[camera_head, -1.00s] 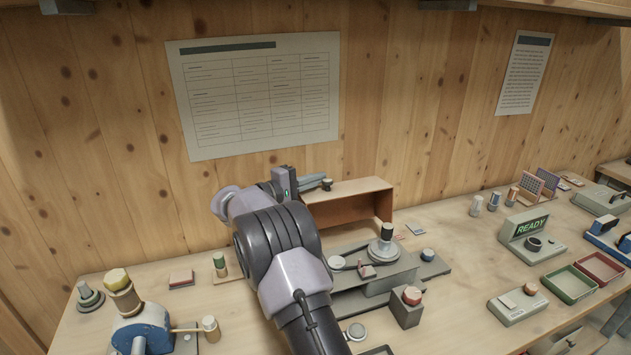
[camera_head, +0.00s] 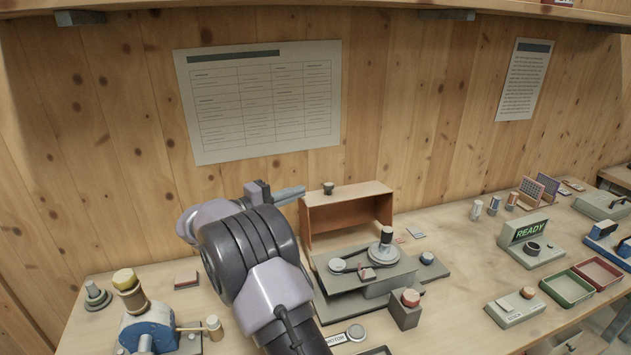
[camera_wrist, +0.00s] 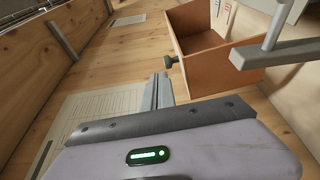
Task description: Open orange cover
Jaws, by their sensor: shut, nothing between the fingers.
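The orange-brown cover (camera_head: 348,196) is a box shape at the back of the bench, behind a grey mechanism (camera_head: 372,284). Its front side looks open in the head view, and a small dark knob (camera_head: 328,188) stands on its top left. In the wrist view the cover (camera_wrist: 207,45) is at the upper right with the knob (camera_wrist: 171,62) sticking out towards my fingers. My gripper (camera_head: 302,190) is shut and empty, just left of the knob and apart from it. Its fingers (camera_wrist: 158,90) lie together in the wrist view.
The wooden wall with a paper chart (camera_head: 260,100) is close behind my gripper. A blue machine (camera_head: 148,332) stands at the front left. A red-topped block (camera_head: 408,308) is in front of the mechanism. A READY box (camera_head: 530,240) and trays are at the right.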

